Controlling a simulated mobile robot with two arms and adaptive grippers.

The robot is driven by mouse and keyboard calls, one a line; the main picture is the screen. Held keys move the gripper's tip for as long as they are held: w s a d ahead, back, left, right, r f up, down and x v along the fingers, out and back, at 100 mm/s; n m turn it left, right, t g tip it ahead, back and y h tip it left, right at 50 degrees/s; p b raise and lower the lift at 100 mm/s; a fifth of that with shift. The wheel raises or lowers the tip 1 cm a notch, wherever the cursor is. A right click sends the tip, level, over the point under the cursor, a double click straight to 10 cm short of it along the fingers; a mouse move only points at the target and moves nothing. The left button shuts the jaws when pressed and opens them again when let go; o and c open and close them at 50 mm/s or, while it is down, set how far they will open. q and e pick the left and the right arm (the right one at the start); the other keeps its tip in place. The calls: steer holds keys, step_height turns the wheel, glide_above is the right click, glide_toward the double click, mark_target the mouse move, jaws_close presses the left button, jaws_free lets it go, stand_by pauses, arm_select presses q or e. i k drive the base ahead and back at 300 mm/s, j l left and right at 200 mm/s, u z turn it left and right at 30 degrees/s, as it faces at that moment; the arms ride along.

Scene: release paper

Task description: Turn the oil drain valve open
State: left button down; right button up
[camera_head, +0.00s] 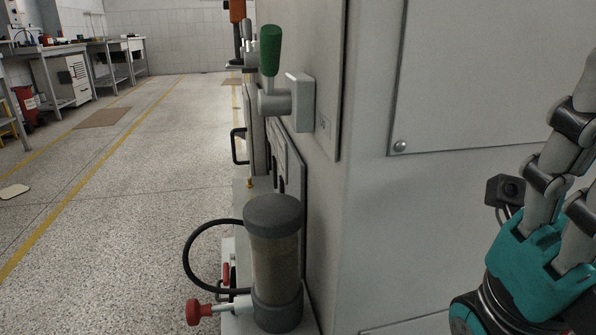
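A red knob (200,312) on a short metal stem sticks out to the left from the base of an upright cylinder (275,262) with dark grey caps and a brownish, see-through body. This looks like the drain valve, but no label is readable. A green-handled lever (270,50) points up from a grey fitting above it on the cabinet side. My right gripper (570,150), with a teal palm and grey jointed fingers, is at the right edge, well apart from knob and lever. Its fingers are partly cut off, so its opening is unclear. My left gripper is out of view.
A large grey cabinet (440,215) fills the middle and right, between my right gripper and the cylinder. A black hose (187,255) loops left of the cylinder. The floor to the left is open, with workbenches (70,75) far back.

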mark_target(227, 267)
steer(key=k, duration=0.95)
